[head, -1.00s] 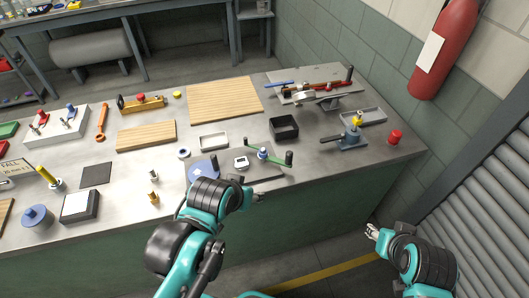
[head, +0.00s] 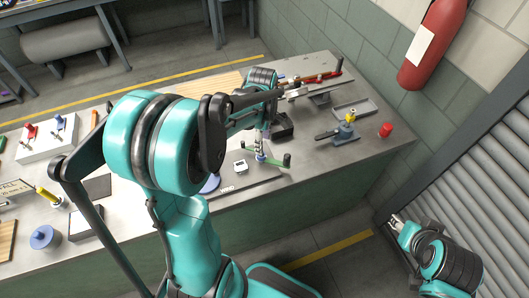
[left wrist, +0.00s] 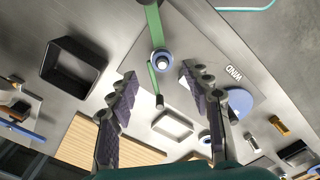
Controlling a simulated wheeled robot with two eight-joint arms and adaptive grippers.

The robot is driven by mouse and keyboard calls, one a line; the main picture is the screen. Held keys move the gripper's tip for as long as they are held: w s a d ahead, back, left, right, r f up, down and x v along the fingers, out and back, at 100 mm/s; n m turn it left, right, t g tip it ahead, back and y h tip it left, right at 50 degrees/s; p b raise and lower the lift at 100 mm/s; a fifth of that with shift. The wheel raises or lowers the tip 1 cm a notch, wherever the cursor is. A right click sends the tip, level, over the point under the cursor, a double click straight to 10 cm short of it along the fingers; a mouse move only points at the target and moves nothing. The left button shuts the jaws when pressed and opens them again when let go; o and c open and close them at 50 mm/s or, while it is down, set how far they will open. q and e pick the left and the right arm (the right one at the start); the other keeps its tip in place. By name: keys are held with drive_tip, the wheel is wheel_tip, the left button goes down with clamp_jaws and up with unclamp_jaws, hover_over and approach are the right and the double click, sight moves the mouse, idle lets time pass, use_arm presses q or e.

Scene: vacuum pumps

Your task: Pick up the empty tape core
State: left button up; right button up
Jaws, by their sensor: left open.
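A blue ring with a pale centre (left wrist: 161,62) sits on the hub of a green-armed crank device (head: 282,160) on the bench; I cannot tell whether it is the empty tape core. Another small blue-and-white ring (left wrist: 204,136) lies on the bench beside a pale tray and is hidden by my arm in the head view. My left gripper (left wrist: 158,82) is open and empty, pointing down above the crank device, with the hub ring between its fingertips in the left wrist view. My right gripper (head: 396,220) hangs off the bench's right end, its opening unclear.
A black open box (head: 284,127) stands close to my left gripper. A pale shallow tray (left wrist: 172,123) and a blue disc (left wrist: 238,102) lie near the crank. A blue vise-like tool (head: 340,131) and a red cap (head: 386,130) are farther right.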

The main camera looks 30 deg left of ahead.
use_arm(q)
drive_tip(key=f, duration=0.2)
drive_tip(key=f+b, duration=0.1)
drive_tip(key=f, duration=0.3)
drive_tip(key=shift+s+a+f+b, duration=0.15)
drive_tip(key=shift+a+f+b, duration=0.15)
drive_tip(key=shift+b, duration=0.05)
drive_tip(key=c, duration=0.8)
